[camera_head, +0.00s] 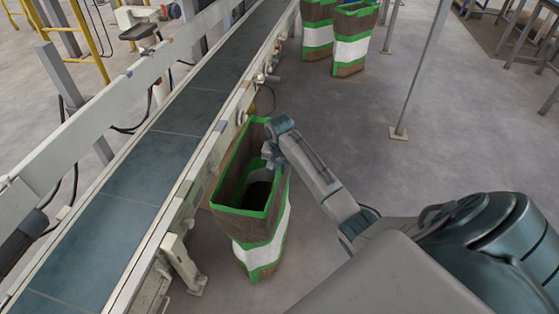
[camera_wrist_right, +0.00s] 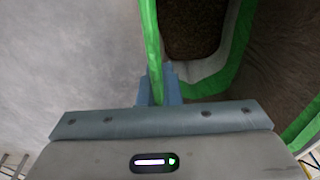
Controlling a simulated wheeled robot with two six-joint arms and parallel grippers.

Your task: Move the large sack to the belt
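The large sack (camera_head: 262,250) is brown with green edging and a white band. It stands upright on the floor against the right side of the belt (camera_head: 150,165), with its open mouth facing up and dark contents inside. My right gripper (camera_head: 271,157) is at the sack's right rim. In the right wrist view, the sack's green rim (camera_wrist_right: 152,45) runs between the gripper's two fingers (camera_wrist_right: 158,88), which are close together on either side of it. The sack's dark filling (camera_wrist_right: 195,28) shows beyond the rim. My left gripper is not in view.
Two similar sacks (camera_head: 350,48) stand on the floor farther along the belt. A thin metal post (camera_head: 417,65) rises right of the sack. The belt has a raised pale side rail (camera_head: 90,125) on its far side. The visible belt surface is clear.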

